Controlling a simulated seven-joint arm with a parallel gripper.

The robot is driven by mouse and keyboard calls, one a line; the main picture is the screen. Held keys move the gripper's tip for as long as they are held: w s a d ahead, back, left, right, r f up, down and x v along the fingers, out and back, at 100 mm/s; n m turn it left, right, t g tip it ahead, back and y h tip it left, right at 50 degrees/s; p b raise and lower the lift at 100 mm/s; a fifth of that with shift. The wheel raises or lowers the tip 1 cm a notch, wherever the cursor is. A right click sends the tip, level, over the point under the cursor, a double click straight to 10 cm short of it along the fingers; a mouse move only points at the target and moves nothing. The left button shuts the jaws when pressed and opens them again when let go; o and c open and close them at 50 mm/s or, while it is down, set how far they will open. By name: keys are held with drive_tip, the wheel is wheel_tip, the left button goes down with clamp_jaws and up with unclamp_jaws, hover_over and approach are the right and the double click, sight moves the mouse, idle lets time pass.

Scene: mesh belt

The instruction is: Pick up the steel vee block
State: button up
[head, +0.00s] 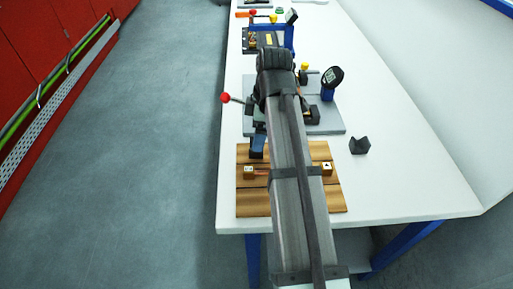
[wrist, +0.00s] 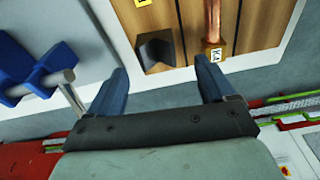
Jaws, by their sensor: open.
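In the wrist view a dark grey block (wrist: 155,50), apparently notched, sits on the edge of the wooden board (wrist: 262,25). My gripper (wrist: 165,78) is open and empty, its blue fingers spread to either side of the block's near end with a gap before it. A second dark block with a vee notch (head: 360,145) stands on the white table, right of the board. I cannot tell which is the task's steel vee block.
A grey plate with a blue clamp (wrist: 20,65) and metal handle lies left. The white table (head: 410,180) is clear on the right; a dial gauge (head: 332,80) stands beyond.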

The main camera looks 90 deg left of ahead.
drive_tip(key=shift+s+a+f, duration=0.1)
drive_tip(key=shift+s+f, duration=0.05)
drive_tip(key=shift+f, duration=1.35)
drive_tip(key=shift+s+a+f, duration=0.1)
drive_tip(key=shift+s+f, duration=0.05)
drive_tip(key=shift+f, duration=1.3)
drive_tip(key=shift+c, duration=0.4)
drive_tip(key=c, duration=1.3)
